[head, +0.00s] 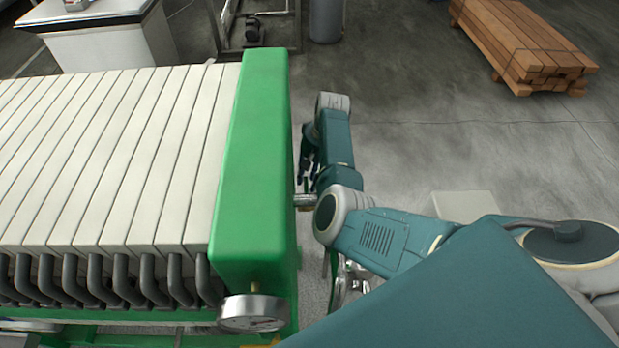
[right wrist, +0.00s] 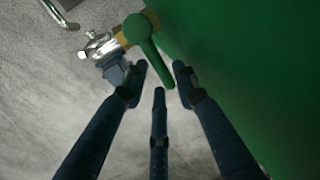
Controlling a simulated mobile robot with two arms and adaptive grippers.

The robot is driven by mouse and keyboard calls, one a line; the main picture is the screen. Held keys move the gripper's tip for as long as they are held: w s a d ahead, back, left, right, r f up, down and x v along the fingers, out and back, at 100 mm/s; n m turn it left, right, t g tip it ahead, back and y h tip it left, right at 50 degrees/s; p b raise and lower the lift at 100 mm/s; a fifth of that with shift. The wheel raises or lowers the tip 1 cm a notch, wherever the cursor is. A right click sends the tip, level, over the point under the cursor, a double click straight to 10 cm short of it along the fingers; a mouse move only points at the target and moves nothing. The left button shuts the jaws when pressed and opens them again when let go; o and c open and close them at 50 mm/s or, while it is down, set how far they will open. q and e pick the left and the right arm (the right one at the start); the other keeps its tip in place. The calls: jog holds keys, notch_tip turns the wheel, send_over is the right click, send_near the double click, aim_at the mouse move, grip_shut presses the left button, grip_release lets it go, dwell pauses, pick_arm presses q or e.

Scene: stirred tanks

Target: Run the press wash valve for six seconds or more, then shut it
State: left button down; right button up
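The filter press shows in the head view, with a green end block (head: 258,150) and a row of pale plates (head: 130,150). In the right wrist view the wash valve has a green lever handle (right wrist: 149,48) on a brass and silver body (right wrist: 103,45), beside the press's green wall (right wrist: 250,60). My right gripper (right wrist: 161,77) is open, its three dark fingers spread near the lever's free end. Whether a finger touches the lever cannot be told. In the head view my right gripper (head: 308,157) is beside the block's right face, partly hidden. My left gripper is out of view.
A round gauge (head: 252,313) is on the block's near end, beside several dark hooked pipes (head: 125,280). Stacked timber (head: 525,45) lies at the back right. A grey cylinder (head: 327,18) and a white cabinet (head: 105,42) stand behind. Floor right of the press is mostly clear.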

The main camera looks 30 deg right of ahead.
grip_shut()
